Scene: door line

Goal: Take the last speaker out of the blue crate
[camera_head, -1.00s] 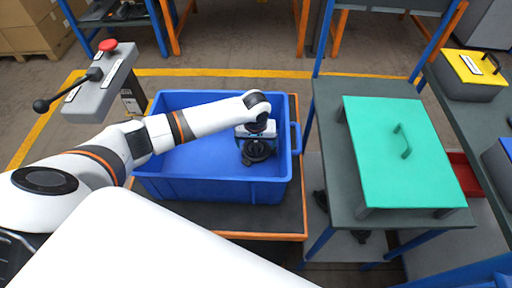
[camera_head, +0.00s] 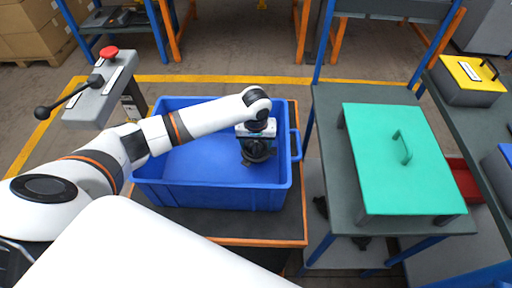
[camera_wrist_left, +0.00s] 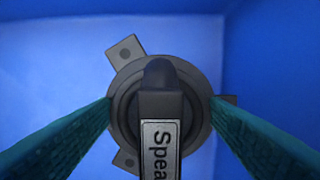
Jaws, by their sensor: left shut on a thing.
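The blue crate (camera_head: 212,190) stands on a dark cart top in the middle of the head view. The dark round speaker (camera_head: 258,151) is at the crate's right end, inside it. In the left wrist view the speaker (camera_wrist_left: 160,100) shows a raised bar across its top, a label reading "Spea" and mounting tabs at its rim. My left gripper (camera_head: 257,139) is over the speaker, pointing down, and its green fingers (camera_wrist_left: 160,118) are shut on it from both sides. The arm and wrist partly hide the speaker in the head view. The rest of the crate floor looks bare.
A table to the right holds a teal panel with a handle (camera_head: 403,165). Beyond it are a yellow-topped box (camera_head: 468,78) and a red bin (camera_head: 463,181). A grey control box with a red button (camera_head: 108,53) stands left of the crate.

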